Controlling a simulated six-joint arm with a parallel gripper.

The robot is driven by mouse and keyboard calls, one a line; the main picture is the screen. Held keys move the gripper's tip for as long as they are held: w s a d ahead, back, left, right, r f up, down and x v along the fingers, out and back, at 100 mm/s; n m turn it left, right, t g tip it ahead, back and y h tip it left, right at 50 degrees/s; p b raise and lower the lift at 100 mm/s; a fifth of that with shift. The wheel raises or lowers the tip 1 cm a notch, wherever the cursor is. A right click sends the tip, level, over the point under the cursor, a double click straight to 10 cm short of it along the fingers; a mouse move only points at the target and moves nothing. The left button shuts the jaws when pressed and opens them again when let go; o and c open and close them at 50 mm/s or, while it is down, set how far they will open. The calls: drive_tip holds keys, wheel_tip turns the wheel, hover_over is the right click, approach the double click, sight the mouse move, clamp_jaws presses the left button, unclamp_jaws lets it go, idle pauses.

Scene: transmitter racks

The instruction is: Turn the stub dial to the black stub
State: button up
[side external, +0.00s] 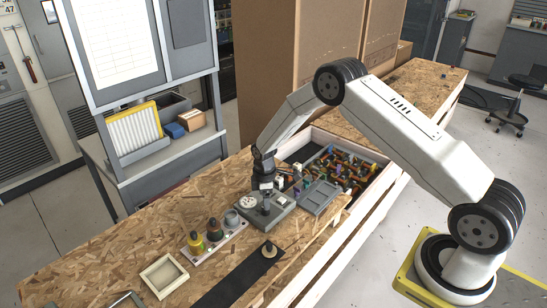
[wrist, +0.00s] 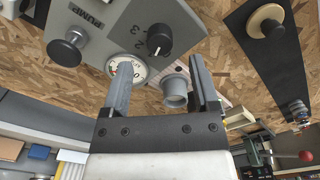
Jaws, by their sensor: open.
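A grey control box (side external: 283,213) stands on the chipboard bench; its panel also fills the top of the wrist view (wrist: 100,25). The panel carries a black pointer knob (wrist: 160,38) with numerals around it, a white round dial (wrist: 140,72) and a black knob (wrist: 68,48) by the word PUMP. Which is the stub dial I cannot tell. A pale rack (side external: 209,254) holds a yellow stub (side external: 196,243), a dark stub (side external: 214,231) and a grey stub (side external: 231,216). My gripper (wrist: 160,60) is open and empty, close over the box; one finger overlaps the white dial.
A bin of colourful parts (side external: 345,168) lies behind the box. A grey lid-like panel (side external: 319,197) lies beside it.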

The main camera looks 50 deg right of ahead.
drive_tip(key=shift+f, duration=2.3)
clamp_jaws()
